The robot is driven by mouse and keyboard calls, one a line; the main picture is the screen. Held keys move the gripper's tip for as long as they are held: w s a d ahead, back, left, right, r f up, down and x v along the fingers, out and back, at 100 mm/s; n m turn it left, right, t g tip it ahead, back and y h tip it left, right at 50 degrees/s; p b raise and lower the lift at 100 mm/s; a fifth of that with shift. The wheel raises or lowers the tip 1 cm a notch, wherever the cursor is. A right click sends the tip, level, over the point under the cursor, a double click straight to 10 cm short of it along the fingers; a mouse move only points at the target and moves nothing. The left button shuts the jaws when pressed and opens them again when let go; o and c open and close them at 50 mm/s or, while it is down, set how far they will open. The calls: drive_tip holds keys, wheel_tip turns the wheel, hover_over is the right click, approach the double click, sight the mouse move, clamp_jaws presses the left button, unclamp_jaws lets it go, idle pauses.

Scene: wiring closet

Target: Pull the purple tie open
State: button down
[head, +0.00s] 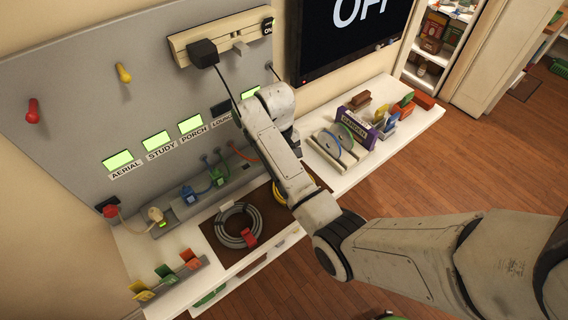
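I see no purple tie. A grey cable coil (238,212) lies on a brown mat (212,254) on the white bench, with a red tie (249,238) across its front. A yellow coil (279,191) lies to its right, mostly behind my arm; whether it carries a tie is hidden. My arm reaches over the bench from the lower right, its far end near the wall panel to the right of the name labels. My gripper's fingers do not show, so what they touch is hidden.
A grey wall panel (75,120) holds several lit displays, pegs and a beige power strip (225,32). A row of sockets with coloured plugs (217,176) runs along the bench back. A cable rack (338,150) and purple box (357,127) stand to the right.

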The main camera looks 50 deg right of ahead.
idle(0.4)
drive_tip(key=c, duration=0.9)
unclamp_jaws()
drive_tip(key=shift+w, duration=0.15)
